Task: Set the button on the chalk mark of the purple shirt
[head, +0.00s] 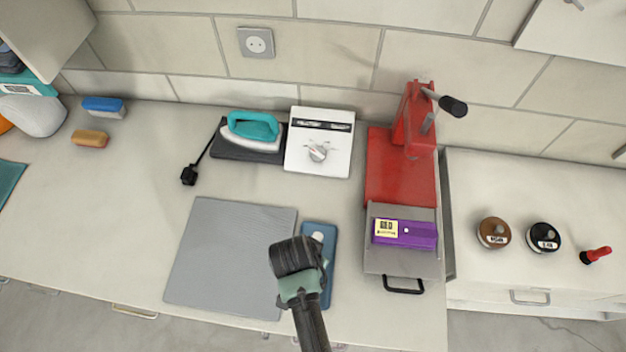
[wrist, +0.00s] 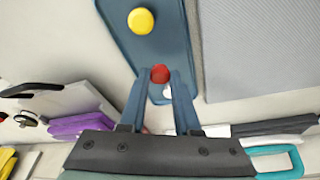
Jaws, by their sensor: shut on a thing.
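The purple shirt (head: 420,234) lies folded on the grey plate of the red press, with a yellow label on its left part. A small white chalk mark (head: 406,230) shows on it. My gripper (head: 300,262) is over the blue tray (head: 327,232), left of the shirt; its fingertips are hidden in the head view. In the wrist view my gripper (wrist: 160,78) is shut on a red button (wrist: 160,73). I cannot tell whether the button still touches the tray. A yellow button (wrist: 141,20) and a partly hidden white button (wrist: 168,94) lie on the tray.
The red press (head: 400,165) stands behind the shirt, with a black handle (head: 403,286) in front. A grey mat (head: 225,250) lies left of the tray. A teal iron (head: 252,130) and white control box (head: 319,145) stand behind. Spools (head: 494,233) are at right.

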